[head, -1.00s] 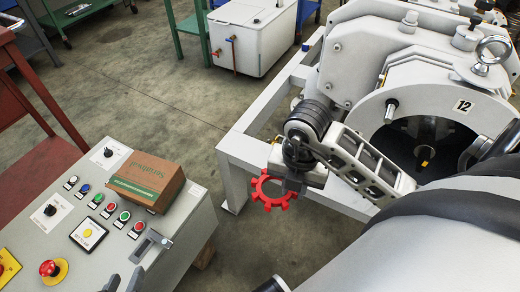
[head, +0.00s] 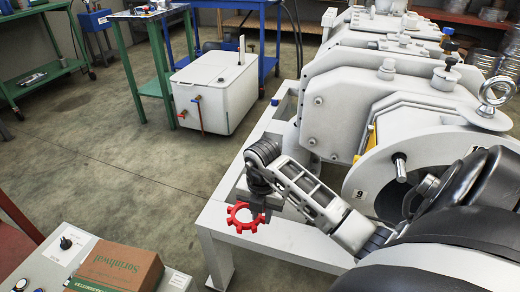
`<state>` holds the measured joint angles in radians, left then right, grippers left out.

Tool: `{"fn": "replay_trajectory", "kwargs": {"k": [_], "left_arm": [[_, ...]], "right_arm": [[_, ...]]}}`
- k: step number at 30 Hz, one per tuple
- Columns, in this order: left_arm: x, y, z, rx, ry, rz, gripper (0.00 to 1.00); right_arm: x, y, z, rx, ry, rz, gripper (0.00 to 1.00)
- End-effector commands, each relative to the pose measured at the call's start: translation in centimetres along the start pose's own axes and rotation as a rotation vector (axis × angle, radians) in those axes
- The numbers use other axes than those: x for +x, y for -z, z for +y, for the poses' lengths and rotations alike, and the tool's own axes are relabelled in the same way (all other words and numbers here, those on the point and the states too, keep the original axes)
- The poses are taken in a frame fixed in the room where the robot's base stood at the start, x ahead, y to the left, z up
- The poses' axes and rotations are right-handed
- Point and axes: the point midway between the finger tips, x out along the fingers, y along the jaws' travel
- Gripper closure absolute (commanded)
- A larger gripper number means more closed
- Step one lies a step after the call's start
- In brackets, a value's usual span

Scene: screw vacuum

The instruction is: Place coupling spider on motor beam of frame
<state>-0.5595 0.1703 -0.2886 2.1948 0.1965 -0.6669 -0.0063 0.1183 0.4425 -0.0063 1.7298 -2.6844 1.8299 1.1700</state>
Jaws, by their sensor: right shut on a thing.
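The coupling spider (head: 234,223) is a red toothed ring in the head view. My right gripper (head: 257,211) is shut on its right edge and holds it out to the left. The white frame (head: 290,244) lies behind and below the spider, near its front left corner. The spider appears to be above this beam, but I cannot tell how large the gap is. My right arm comes in from the lower right and hides part of the frame. My left gripper is not in view.
The large white vacuum machine (head: 345,105) stands on the frame to the right. A control panel (head: 40,265) with a cardboard box (head: 118,268) is at the lower left. A white tank (head: 213,90) and green table stand behind. The floor between is clear.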

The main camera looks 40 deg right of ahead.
Motion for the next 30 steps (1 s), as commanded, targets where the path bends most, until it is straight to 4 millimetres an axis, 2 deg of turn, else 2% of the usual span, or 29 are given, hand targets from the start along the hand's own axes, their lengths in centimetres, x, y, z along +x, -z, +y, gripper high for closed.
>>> {"fn": "replay_trajectory", "kwargs": {"k": [1,9,15,19,27,28,30], "left_arm": [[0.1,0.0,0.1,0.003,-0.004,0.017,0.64],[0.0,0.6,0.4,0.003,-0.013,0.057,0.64],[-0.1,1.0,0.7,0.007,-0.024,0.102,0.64],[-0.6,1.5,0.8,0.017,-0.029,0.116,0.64],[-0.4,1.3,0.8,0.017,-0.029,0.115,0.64],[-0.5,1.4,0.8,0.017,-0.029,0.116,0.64],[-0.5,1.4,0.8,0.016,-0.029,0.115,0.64]], "right_arm": [[0.9,-0.5,0.3,0.001,-0.002,0.001,1.0],[2.5,-1.7,1.0,0.0,-0.002,0.0,1.0],[5.3,-1.6,0.9,0.001,-0.001,0.001,1.0],[5.3,-1.7,0.9,0.001,-0.003,-0.002,1.0],[5.7,-1.7,0.9,-0.001,-0.002,-0.002,1.0],[5.6,-1.7,0.9,-0.001,-0.002,-0.001,0.71],[5.6,-1.7,0.9,0.0,-0.002,-0.001,0.57]]}}
